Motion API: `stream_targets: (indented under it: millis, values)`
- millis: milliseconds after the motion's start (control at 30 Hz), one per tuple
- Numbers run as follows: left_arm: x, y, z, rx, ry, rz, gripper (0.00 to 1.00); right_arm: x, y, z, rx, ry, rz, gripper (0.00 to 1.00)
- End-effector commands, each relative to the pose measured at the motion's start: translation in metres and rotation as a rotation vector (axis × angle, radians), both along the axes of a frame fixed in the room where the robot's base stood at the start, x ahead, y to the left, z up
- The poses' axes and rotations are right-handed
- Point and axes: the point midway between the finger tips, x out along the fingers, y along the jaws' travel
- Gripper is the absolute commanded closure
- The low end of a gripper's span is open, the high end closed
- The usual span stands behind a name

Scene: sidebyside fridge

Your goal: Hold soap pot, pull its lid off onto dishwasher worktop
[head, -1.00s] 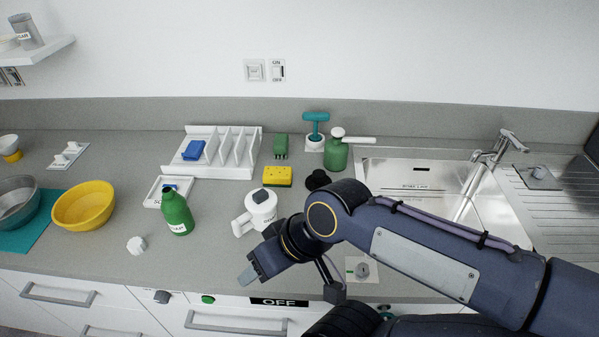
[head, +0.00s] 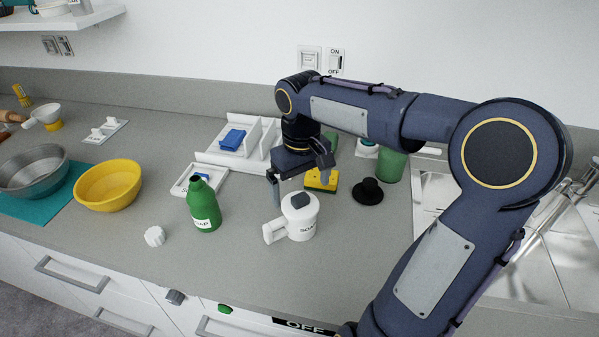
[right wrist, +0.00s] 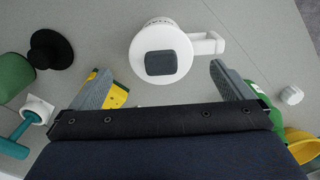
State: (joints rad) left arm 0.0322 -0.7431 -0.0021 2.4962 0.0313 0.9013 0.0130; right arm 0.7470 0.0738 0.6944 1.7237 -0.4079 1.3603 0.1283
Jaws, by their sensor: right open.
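The soap pot (head: 302,226) is a white pot with a side handle pointing left and a label reading SOAP. It stands upright on the grey worktop (head: 260,270). Its lid (head: 298,202) is on top, with a dark square knob; the pot also shows in the right wrist view (right wrist: 143,56), with its lid knob (right wrist: 166,63). My right gripper (head: 302,182) is open and empty, behind and above the pot, apart from it. In the right wrist view the two fingers (right wrist: 162,88) are spread wide, with the pot beyond and between them. My left gripper is not in view.
A green soap bottle (head: 203,206) stands left of the pot, with a white cap (head: 154,236) nearby. Behind are a yellow sponge (head: 322,181), a black stopper (head: 369,190) and a white rack (head: 215,149). A yellow bowl (head: 108,186) is further left. The worktop in front is clear.

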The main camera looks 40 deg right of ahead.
Motion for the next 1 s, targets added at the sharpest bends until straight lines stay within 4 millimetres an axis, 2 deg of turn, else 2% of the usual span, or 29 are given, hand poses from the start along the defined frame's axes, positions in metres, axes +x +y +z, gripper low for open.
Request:
stream_targets:
  millis: [100, 233, 633, 933, 1000]
  values:
    - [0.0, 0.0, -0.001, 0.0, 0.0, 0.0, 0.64, -0.001, 0.0, -0.019, 0.003, 0.003, 0.0, 0.0]
    - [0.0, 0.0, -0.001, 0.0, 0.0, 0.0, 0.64, 0.0, 0.0, -0.032, 0.001, 0.002, 0.0, 0.0]
    - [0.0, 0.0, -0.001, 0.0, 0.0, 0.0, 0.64, 0.0, 0.0, -0.039, 0.002, -0.001, 0.0, 0.01]
    - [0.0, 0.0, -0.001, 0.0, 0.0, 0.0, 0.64, 0.0, 0.0, -0.038, 0.001, -0.001, 0.0, 0.41]
    - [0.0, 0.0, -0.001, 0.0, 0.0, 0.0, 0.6, 0.0, 0.0, -0.038, 0.001, -0.001, 0.0, 0.45]
